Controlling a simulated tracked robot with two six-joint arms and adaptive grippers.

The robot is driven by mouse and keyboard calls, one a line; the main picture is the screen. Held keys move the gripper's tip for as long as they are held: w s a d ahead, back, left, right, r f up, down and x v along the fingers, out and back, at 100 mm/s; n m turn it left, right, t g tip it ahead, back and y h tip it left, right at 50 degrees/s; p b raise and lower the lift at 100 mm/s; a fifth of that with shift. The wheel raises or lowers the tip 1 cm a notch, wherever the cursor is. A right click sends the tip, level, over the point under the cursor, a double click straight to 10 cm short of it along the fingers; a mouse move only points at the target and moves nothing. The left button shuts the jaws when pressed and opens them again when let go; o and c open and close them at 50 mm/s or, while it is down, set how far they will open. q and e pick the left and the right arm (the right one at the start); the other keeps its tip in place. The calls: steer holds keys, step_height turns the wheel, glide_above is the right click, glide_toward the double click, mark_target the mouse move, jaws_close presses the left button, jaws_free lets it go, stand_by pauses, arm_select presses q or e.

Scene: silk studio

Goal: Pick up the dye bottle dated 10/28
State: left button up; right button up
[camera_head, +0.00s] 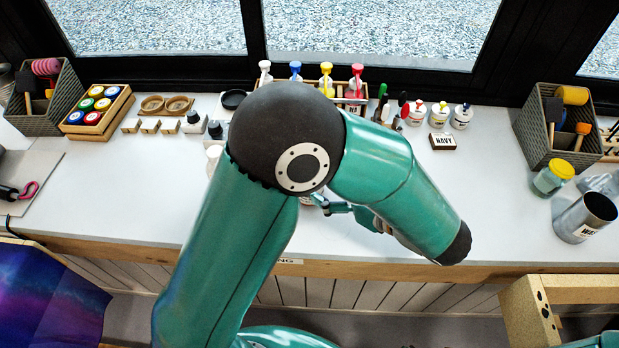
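Small white bottles with red (415,113), yellow (439,114) and blue (461,116) tops stand at the back right of centre. Any dates on them are too small to read. A white item (213,155), perhaps another bottle, is partly hidden behind my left arm. My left arm bends across the middle of the table. Part of my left gripper (329,205) shows below the forearm, close to a small pale item with a reddish mark (309,200), mostly hidden. Whether the gripper is open or touches it cannot be seen. My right gripper is out of view.
A rack with white, blue, yellow and red-topped bottles (326,78) stands at the back. A NAVY block (443,142) sits before the small bottles. Baskets stand left (45,120) and right (535,130), with a yellow-lidded jar (552,178) and metal can (584,218) at right.

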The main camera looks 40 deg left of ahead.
arm_select(q)
steer(key=x, duration=0.7)
steer(key=p+x, duration=0.1)
steer(key=x, duration=0.1)
steer(key=shift+a+r, duration=0.1)
steer(key=shift+a, duration=0.25)
steer(key=shift+w+a, duration=0.1)
steer(key=shift+a, duration=0.25)
steer(key=c, duration=1.5)
